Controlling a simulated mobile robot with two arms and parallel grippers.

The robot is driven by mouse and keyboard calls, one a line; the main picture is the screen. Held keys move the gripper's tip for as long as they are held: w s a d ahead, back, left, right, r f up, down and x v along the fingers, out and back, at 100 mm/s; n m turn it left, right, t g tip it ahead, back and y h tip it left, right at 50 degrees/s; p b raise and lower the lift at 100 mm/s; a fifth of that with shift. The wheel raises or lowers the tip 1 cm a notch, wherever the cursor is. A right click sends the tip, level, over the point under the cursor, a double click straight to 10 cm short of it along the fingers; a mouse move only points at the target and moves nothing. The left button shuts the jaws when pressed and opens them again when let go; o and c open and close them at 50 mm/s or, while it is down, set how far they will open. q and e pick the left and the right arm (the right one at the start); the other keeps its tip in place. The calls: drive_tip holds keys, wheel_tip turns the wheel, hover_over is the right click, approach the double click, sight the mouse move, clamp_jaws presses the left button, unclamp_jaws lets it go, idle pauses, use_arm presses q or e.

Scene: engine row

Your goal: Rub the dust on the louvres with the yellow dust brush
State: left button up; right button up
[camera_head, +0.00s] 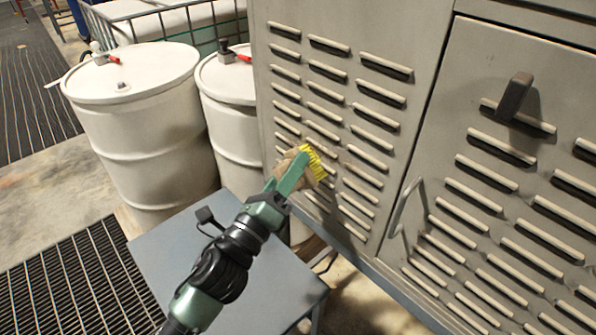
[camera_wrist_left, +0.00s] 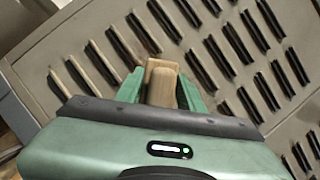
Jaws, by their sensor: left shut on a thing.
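The yellow dust brush (camera_head: 315,163) has yellow bristles and a tan wooden body. My left gripper (camera_head: 294,174) is shut on the brush's wooden body, and the bristles face the louvres (camera_head: 325,92) of the grey cabinet, at or very close to them. In the left wrist view the wooden body (camera_wrist_left: 162,85) sits between the green fingers of my left gripper (camera_wrist_left: 160,92), and the bristles are hidden. Brownish marks show on some louvres around the brush; I cannot tell how much dust lies under it. My right gripper is not in view.
A grey-blue table (camera_head: 170,262) stands below my left arm. Two white drums (camera_head: 150,130) stand left of the cabinet. A cabinet door with a dark handle (camera_head: 514,97) and a metal bar handle (camera_head: 404,207) is at the right. Floor grating (camera_head: 75,285) lies at the lower left.

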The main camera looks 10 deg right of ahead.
sight(304, 183)
use_arm(q)
drive_tip(key=shift+w+a, duration=2.35)
drive_tip(key=shift+w, duration=1.25)
drive_tip(key=shift+s+d+r+p, duration=0.3)
drive_tip(key=shift+s+d, duration=0.8)
drive_tip(key=shift+s, duration=0.55)
drive_tip(key=shift+s+d+r+p, duration=0.2)
drive_tip(key=shift+s+d+p, duration=0.2)
drive_tip(key=shift+s+d, duration=1)
drive_tip(key=shift+s+d+r+p, duration=0.3)
drive_tip(key=shift+s+d, duration=0.5)
drive_tip(key=shift+s, duration=1.1)
drive_tip(key=shift+s+d, duration=2.5)
drive_tip(key=shift+s, duration=1.25)
drive_tip(key=shift+w+a+r+p, duration=0.25)
drive_tip(key=shift+w+a+p, duration=0.3)
drive_tip(key=shift+w, duration=0.4)
drive_tip(key=shift+w+a+r+p, duration=0.2)
drive_tip(key=shift+w+a+p, duration=0.1)
drive_tip(key=shift+w+a, duration=0.55)
drive_tip(key=shift+w+a+r+p, duration=0.25)
drive_tip(key=shift+w+a+p, duration=0.25)
drive_tip(key=shift+w, duration=0.6)
drive_tip(key=shift+w+a, duration=0.7)
drive_tip(key=shift+w, duration=0.3)
drive_tip(key=shift+w+a, duration=0.65)
drive_tip(key=shift+w, duration=0.4)
drive_tip(key=shift+w+a, duration=0.7)
drive_tip(key=shift+w, duration=0.3)
